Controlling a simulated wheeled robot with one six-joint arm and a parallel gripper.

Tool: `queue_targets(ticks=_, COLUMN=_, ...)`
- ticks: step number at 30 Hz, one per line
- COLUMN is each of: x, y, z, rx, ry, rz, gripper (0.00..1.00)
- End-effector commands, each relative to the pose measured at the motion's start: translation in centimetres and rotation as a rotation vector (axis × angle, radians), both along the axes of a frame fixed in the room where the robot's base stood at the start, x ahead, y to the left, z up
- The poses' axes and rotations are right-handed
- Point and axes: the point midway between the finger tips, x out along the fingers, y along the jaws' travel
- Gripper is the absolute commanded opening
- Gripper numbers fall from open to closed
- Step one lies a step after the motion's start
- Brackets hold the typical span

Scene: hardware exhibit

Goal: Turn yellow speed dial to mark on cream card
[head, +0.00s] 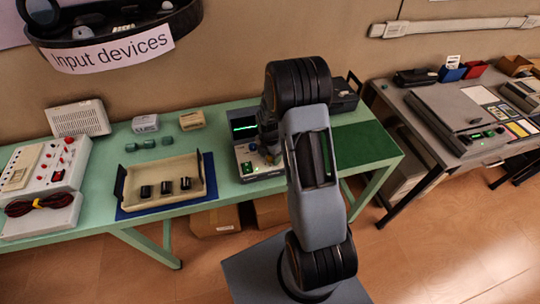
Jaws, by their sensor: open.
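A grey device (247,172) with a lit green screen (244,127) stands on the green table, left of my arm. Its sloped front panel carries small knobs and a green light. A small yellowish spot on the panel, close to my gripper, may be the yellow speed dial, but it is too small to be sure. I cannot make out the cream card.
A cream tray (133,173) with several black knobs lies left of the device on a blue mat. A red-buttoned panel (62,160) stands at the far left. A green mat (368,144) is clear at the right. A grey bench (417,102) stands farther right.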

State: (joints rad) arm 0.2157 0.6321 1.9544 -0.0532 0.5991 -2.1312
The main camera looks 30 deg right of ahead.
Motion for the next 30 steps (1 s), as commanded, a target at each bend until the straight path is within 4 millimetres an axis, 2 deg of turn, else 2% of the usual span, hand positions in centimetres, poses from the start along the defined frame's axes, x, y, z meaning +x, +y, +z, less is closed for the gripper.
queue_targets(ticks=7, x=0.01, y=0.0, z=-0.04, rx=0.0, ry=0.0, rz=0.0, gripper=0.58)
queue_targets(ticks=23, x=0.01, y=0.02, z=-0.01, rx=0.0, ry=0.0, rz=0.0, gripper=0.09)
queue_targets(ticks=30, x=0.03, y=0.01, z=-0.08, rx=0.0, ry=-0.001, rz=-0.027, gripper=0.09)
